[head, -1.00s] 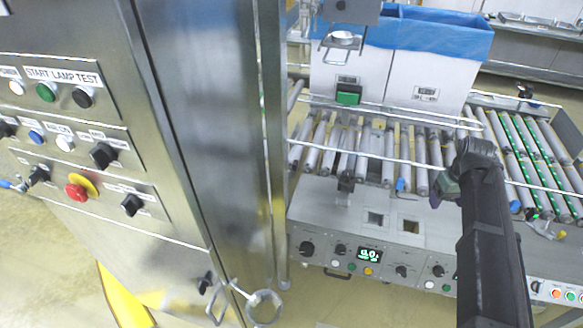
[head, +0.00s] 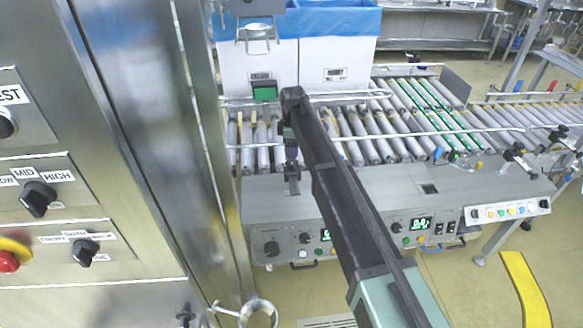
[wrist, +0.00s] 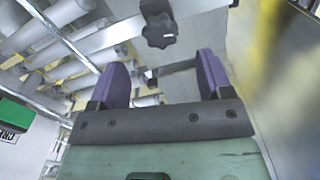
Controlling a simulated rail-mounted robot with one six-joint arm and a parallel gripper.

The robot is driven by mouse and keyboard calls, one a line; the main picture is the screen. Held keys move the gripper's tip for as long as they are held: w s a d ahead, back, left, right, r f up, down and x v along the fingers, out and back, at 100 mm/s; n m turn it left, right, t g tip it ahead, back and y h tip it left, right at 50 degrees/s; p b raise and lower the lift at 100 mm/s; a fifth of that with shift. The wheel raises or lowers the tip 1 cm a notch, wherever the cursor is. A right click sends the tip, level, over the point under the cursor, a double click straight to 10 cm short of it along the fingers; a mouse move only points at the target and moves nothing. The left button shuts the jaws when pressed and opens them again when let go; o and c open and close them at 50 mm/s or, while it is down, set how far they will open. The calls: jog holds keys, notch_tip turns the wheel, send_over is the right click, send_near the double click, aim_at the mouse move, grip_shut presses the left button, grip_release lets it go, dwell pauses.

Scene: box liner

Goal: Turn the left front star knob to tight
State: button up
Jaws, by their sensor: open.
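A black star knob (wrist: 160,30) shows at the top of the wrist view, on a metal bracket, beyond my fingertips. My gripper (wrist: 165,75) is open, with its two purple-padded fingers apart and nothing between them. The knob lies ahead of the gap between them and is not touched. In the head view a dark clamp with a knob (head: 292,171) stands at the front edge of the roller conveyor (head: 355,150), just below the end of my arm. The knob's tightness cannot be read.
White cartons (head: 337,55) with blue liner stand behind the rollers. A guide rail (head: 365,93) runs along them. A steel cabinet with switches (head: 40,200) fills the left. A control panel with dials (head: 300,240) lies below the conveyor.

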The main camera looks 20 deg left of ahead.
aim_at(292, 161)
notch_tip(292, 161, down, 7)
jog(key=b, duration=0.5)
jog(key=shift+r, duration=0.25)
jog(key=shift+c, duration=0.2)
jog(key=c, duration=0.9)
